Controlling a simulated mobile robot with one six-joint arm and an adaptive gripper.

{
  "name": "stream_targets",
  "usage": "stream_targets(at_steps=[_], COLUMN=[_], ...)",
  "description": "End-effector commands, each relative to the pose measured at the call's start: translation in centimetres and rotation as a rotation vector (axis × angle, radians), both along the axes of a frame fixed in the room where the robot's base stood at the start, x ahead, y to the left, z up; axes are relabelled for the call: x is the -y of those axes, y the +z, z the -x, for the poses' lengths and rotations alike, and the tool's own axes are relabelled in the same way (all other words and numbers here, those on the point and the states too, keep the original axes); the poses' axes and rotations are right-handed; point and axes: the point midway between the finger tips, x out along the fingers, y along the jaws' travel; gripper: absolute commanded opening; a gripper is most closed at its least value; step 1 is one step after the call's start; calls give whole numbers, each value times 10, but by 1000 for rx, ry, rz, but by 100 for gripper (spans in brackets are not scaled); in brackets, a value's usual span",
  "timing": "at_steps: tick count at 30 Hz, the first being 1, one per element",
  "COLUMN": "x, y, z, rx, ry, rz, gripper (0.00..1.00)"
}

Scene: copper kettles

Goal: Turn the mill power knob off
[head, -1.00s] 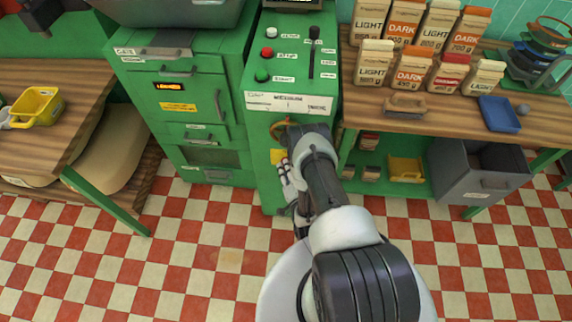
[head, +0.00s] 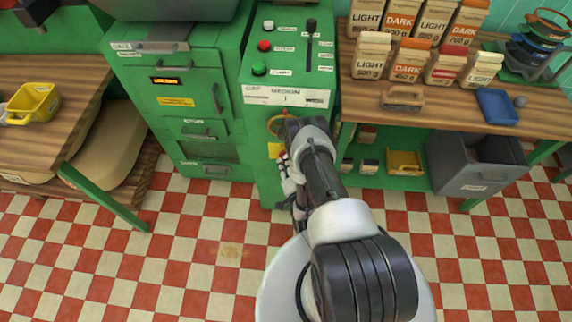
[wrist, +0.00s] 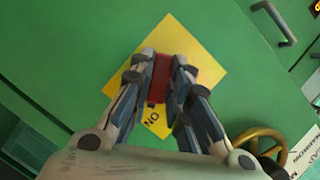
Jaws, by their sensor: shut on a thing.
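The mill power knob (wrist: 160,76) is a red block on a yellow diamond-shaped plate (wrist: 207,62) on the green machine front. In the wrist view it stands nearly upright between my fingers, just above a label that reads "ON" upside down. My gripper (wrist: 161,82) is shut on the knob, with one finger on each side. The fingers hide the knob's sides and part of the plate. In the head view my gripper (head: 284,162) is at the front of the green mill cabinet (head: 265,180); my arm hides the knob there.
A round brass handwheel (wrist: 262,142) sits close to my gripper, at lower right in the wrist view. The mill's top panel has coloured buttons (head: 264,45) and a slider (head: 311,27). A wooden counter with coffee bags (head: 409,60) stands to the right. The checkered floor is clear.

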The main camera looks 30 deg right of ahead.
Motion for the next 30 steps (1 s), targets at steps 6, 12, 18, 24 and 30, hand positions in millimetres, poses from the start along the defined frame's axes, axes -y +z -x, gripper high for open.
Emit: stream_targets(at_steps=[6,12,18,24,30], x=[0,-1,-2,-3,-4], y=[2,4,5,5,4], z=[-1,-1,-2,-3,-3], rx=[-20,-80,-175,-281,-385], ry=[1,1,2,2,2], rz=[32,122,263,422,574], gripper=[0,0,0,0,0])
